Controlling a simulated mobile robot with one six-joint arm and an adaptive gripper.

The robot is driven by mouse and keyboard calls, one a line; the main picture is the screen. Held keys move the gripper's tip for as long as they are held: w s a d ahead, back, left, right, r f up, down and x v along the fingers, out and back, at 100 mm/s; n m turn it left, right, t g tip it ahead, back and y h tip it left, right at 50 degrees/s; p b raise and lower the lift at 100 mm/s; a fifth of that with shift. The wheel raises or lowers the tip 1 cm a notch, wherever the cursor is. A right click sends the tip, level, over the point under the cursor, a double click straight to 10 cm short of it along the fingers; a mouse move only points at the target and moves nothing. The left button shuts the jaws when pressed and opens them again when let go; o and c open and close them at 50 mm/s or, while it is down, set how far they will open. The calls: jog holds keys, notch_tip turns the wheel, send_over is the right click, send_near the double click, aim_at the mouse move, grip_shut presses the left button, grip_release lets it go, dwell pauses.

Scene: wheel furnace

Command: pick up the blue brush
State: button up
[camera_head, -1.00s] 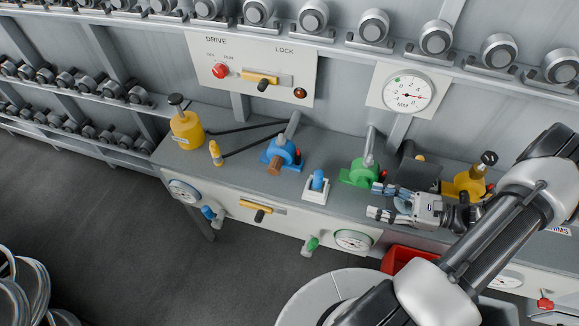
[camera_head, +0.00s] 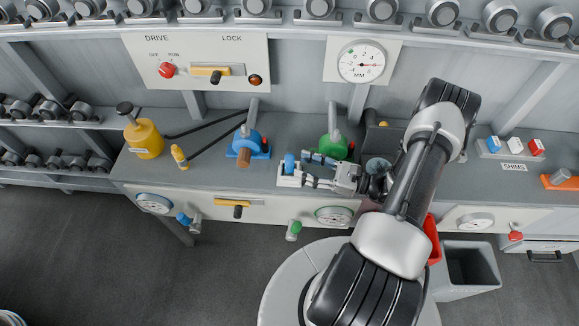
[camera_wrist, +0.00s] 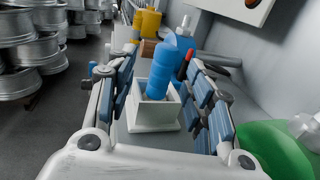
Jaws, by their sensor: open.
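The blue brush (camera_head: 289,163) stands upright in a small white square holder (camera_head: 288,181) on the grey bench. In the wrist view the blue brush (camera_wrist: 162,72) rises from its white holder (camera_wrist: 151,117), straight ahead between the lines of my fingers. My gripper (camera_head: 307,170) is open and empty, level with the bench top and just right of the holder. In the wrist view my gripper (camera_wrist: 160,68) has one finger on each side of the brush with gaps. I cannot tell how far the tips reach past it.
A blue clamp-like device (camera_head: 246,146) stands behind and left of the brush, and a green one (camera_head: 331,146) behind my gripper. A yellow oil can (camera_head: 143,138) and small yellow bottle (camera_head: 179,156) are further left. A wall panel (camera_head: 197,76) hangs above.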

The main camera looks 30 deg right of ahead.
aim_at(290, 161)
jog(key=shift+b+x, duration=0.45)
jog(key=shift+x, duration=2.35)
jog(key=shift+w+d, duration=0.15)
jog(key=shift+d, duration=0.05)
jog(key=shift+c, duration=0.2)
grip_shut()
